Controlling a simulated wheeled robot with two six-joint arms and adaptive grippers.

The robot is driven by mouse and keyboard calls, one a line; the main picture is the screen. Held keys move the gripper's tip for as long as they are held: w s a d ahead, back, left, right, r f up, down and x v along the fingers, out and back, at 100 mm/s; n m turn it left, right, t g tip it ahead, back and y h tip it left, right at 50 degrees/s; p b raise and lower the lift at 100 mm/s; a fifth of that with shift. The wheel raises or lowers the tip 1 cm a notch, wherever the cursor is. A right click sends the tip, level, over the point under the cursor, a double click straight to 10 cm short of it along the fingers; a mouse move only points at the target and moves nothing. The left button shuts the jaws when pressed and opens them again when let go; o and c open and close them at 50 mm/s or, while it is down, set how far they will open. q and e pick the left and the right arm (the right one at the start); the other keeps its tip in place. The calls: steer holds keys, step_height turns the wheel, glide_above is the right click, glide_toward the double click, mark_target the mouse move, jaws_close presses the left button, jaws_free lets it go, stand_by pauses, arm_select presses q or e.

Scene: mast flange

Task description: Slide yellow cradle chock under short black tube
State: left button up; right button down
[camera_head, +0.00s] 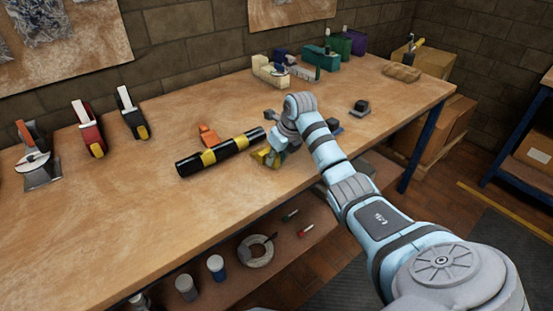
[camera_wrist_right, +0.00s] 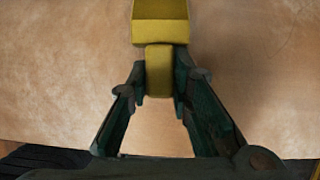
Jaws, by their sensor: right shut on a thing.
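The black tube (camera_head: 190,166) with yellow bands lies slantwise on the workbench. The yellow cradle chock (camera_head: 263,160) is at the tube's right end, on its near side, partly hidden by my right gripper (camera_head: 272,151). I cannot tell whether chock and tube touch. In the right wrist view the chock (camera_wrist_right: 160,30) shows a wide block with a narrower tab; my right gripper (camera_wrist_right: 159,82) is shut on the tab, a finger on each side. The tube does not show in that view. My left gripper is not in view.
An orange piece (camera_head: 208,135) stands just behind the tube. Tape dispensers (camera_head: 88,128) stand at the left; a small dark block (camera_head: 360,107) lies to the right of my wrist. Boxes and tools (camera_head: 268,72) line the back. The bench (camera_head: 130,210) is clear at front left.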

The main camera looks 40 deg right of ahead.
mark_target(269, 151)
steer(key=shift+w+b, duration=0.6)
steer(key=shift+w, duration=0.8)
steer(key=shift+w, duration=0.15)
steer(key=c, duration=1.4)
jaws_free()
steer(key=shift+o, duration=0.2)
steer(key=shift+r, duration=0.1)
steer(key=v, duration=1.2)
